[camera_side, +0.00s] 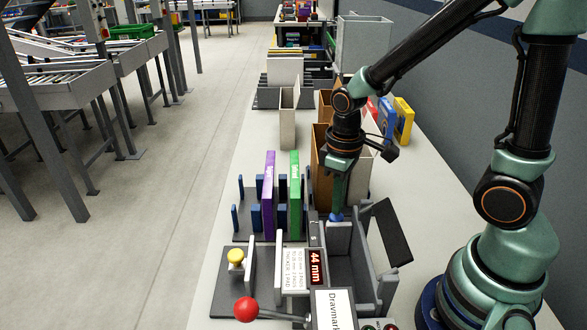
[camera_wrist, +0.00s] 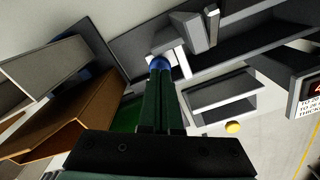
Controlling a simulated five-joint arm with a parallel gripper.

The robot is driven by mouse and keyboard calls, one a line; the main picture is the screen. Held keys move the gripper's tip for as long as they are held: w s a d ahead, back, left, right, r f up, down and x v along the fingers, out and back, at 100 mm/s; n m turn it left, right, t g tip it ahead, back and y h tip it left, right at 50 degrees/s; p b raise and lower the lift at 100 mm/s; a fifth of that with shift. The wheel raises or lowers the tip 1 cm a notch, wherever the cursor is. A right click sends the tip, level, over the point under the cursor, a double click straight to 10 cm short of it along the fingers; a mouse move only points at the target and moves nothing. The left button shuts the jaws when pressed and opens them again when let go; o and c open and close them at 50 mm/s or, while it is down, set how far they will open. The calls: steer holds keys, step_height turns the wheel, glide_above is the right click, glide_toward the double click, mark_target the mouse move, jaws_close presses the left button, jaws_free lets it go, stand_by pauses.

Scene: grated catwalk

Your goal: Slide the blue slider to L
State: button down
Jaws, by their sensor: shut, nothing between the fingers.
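The blue slider (camera_side: 336,217) shows as a small blue knob at the far end of the grey device (camera_side: 345,262), partly hidden by my fingers. My gripper (camera_side: 337,208) points down with its fingertips at the knob, seemingly touching it. In the wrist view, the blue knob (camera_wrist: 158,62) shows just beyond the tips of my closed fingers (camera_wrist: 158,72), in front of a white plate. The fingers are shut with nothing between them. A small dark plate (camera_side: 314,240) beside the slider carries marks too small to read, so I cannot tell where L is.
A red ball lever (camera_side: 246,309) and a yellow knob (camera_side: 236,256) stand at the front left. Purple (camera_side: 268,195) and green (camera_side: 294,195) books stand upright in a rack. Brown boxes (camera_side: 320,165) stand close behind my gripper.

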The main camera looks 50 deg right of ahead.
steer(key=shift+f, duration=0.65)
steer(key=shift+w+d, duration=1.3)
stand_by(1.0)
step_height(320, 180, up, 6)
stand_by(1.0)
steer(key=shift+r, duration=0.1)
